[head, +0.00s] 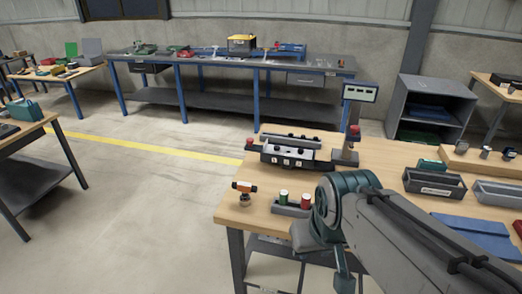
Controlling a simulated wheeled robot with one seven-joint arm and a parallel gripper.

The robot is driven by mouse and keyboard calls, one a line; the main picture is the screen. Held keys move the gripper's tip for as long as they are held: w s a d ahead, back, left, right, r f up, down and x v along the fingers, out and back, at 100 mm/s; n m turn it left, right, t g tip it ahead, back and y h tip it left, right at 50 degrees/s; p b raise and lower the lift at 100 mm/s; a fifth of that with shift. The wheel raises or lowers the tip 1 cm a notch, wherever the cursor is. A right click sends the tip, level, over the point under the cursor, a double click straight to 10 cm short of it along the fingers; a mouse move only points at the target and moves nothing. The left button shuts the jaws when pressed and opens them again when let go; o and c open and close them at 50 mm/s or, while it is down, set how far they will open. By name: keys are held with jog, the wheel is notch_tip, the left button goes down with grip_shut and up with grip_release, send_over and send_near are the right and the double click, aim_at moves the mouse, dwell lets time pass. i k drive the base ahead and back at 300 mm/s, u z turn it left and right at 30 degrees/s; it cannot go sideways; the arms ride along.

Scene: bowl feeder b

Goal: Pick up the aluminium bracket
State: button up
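I cannot pick out an aluminium bracket for certain in the head view. The near wooden workbench (232,212) is partly covered by my arm, which reaches in from the lower right and bends above the bench's front edge. My arm hides part of the bench top and whatever lies behind it. My gripper's fingers cannot be made out; only arm links show.

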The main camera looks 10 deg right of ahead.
aim_at(268, 148)
jog(key=i, duration=0.95)
